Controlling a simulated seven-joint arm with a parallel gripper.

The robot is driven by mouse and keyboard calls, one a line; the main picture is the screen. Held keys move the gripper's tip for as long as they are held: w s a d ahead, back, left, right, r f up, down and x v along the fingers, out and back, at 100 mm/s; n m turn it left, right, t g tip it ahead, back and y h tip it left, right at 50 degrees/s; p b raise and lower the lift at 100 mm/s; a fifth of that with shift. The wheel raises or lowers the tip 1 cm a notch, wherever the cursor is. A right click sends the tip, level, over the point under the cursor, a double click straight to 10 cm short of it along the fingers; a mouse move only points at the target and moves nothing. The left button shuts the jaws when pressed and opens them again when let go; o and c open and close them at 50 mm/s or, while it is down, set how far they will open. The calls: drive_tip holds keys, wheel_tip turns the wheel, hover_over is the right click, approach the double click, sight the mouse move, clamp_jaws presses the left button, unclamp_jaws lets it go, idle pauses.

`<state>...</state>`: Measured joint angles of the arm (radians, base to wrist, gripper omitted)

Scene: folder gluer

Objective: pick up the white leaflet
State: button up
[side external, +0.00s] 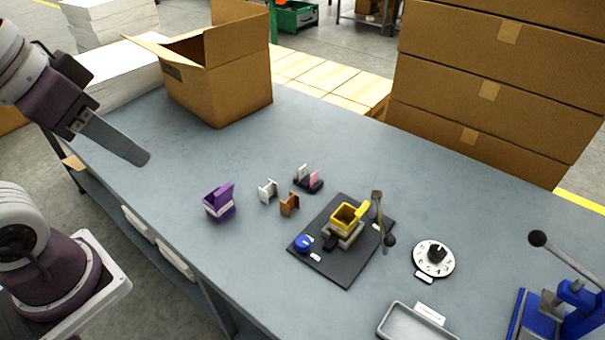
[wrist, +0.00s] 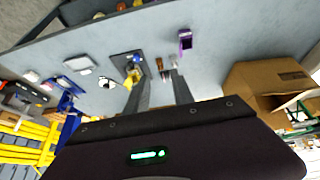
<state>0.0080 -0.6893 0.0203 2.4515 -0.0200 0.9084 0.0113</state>
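A small white upright slip, the likely white leaflet (side external: 302,171), stands beside a pink slip (side external: 314,177) in a small black holder (side external: 315,187) near the middle of the table. In the wrist view I cannot clearly make it out near the fingers. My gripper (side external: 143,158) hangs above the table's left part, well apart from the holder. In the wrist view, the two fingers of my gripper (wrist: 160,88) are spread with a gap between them and nothing held.
White (side external: 268,191) and brown (side external: 290,204) stands and a purple box (side external: 219,203) are left of the holder. A black plate (side external: 345,262) with a yellow carton (side external: 347,217) and lever is to its right. An open cardboard box (side external: 222,85) stands behind. The table's left is clear.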

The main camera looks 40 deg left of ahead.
drive_tip(key=w+r+n+g+h, duration=0.1)
drive_tip(key=w+r+g, duration=0.15)
drive_tip(key=w, duration=0.75)
drive_tip(key=g, duration=0.3)
hover_over(304, 166)
wheel_tip(304, 166, down, 22)
drive_tip(key=shift+m+y, duration=0.5)
drive_tip(key=shift+y, duration=0.1)
wheel_tip(304, 166, down, 12)
drive_tip(key=shift+f, duration=0.1)
clamp_jaws()
